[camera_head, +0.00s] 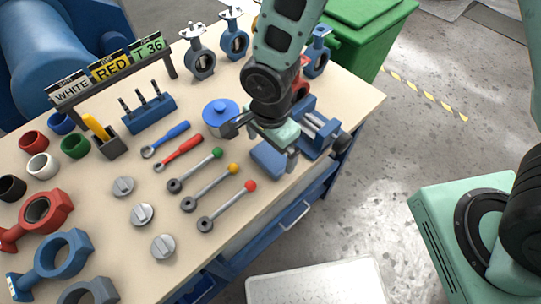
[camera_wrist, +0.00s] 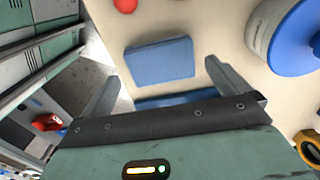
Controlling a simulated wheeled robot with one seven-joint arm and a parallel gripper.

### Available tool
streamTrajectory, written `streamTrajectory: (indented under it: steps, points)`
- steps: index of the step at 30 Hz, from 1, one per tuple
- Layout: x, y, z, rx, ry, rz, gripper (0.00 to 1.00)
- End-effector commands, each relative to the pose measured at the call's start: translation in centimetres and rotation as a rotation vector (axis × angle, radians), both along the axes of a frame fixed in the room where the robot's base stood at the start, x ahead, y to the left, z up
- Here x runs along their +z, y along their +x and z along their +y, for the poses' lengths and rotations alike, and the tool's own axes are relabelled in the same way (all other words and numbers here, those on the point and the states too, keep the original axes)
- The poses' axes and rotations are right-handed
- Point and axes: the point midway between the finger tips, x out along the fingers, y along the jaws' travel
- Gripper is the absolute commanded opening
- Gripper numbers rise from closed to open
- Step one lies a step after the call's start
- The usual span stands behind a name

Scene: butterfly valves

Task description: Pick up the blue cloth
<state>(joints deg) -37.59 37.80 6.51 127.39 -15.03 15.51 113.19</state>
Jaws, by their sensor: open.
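The blue cloth (camera_head: 268,160) lies folded flat on the workbench near its front edge, close to the blue vise. In the wrist view the cloth (camera_wrist: 160,62) is a blue rectangle just beyond my fingers. My gripper (camera_head: 262,142) is above and behind the cloth, with its fingers apart and nothing between them. In the wrist view my gripper (camera_wrist: 160,85) has one finger on each side of the cloth's width. I cannot tell the exact height of the fingers above it.
The blue vise (camera_head: 318,125) stands right of the cloth, and a blue-lidded pot (camera_head: 221,113) stands left. Levers with coloured knobs, including a red-knobbed one (camera_head: 228,205), lie to the left. The sign rack (camera_head: 112,72) and valves stand farther back.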

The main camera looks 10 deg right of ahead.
Motion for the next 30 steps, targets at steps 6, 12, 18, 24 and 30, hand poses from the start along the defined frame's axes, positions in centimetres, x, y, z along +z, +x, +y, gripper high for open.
streamTrajectory:
  steps: [6,12,18,24,30]
  points:
    - [-2.3,0.0,0.1,0.001,-0.001,-0.001,1.0]
    - [-2.6,0.1,0.1,0.0,0.0,-0.002,1.0]
    - [-2.6,0.1,0.1,0.0,0.0,-0.002,0.67]
    - [-2.6,0.1,0.1,0.0,0.0,-0.002,0.59]
    - [-2.3,0.1,0.1,0.0,0.0,-0.002,0.59]
